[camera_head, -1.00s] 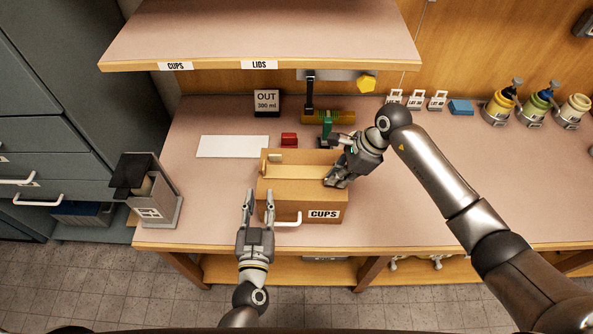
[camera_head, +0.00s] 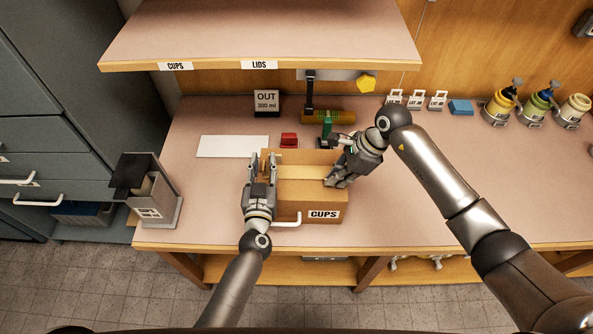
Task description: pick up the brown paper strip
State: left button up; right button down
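A pale tan strip (camera_head: 301,173) runs across the top of a brown cardboard box (camera_head: 297,204) marked CUPS. It may be the brown paper strip, but I cannot tell it surely from a box flap. My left gripper (camera_head: 263,162) is over the left end of the box, fingers pointing away from me and apart; it hides that end of the strip. Nothing shows clearly between its fingers. My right gripper (camera_head: 335,182) is at the box's right end, by the strip's right end. Its fingertips are too small to tell whether they are shut or touch the box.
A white sheet (camera_head: 232,146), a red block (camera_head: 289,140) and an OUT sign (camera_head: 266,102) are behind the box. A small grey dispenser (camera_head: 155,195) stands at the left table edge. A shelf (camera_head: 259,35) overhangs the back. The tabletop (camera_head: 430,200) is mostly clear on the right.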

pick_arm(q)
jog(key=shift+c, duration=0.2)
grip_shut()
dwell(0.3)
jog(key=shift+r, duration=0.45)
jog(key=shift+a+r, duration=0.2)
jog(key=shift+a, duration=0.1)
jog(key=a, duration=0.5)
jog(key=s+f, duration=0.2)
jog(key=s, duration=1.4)
jog(key=shift+f, duration=0.15)
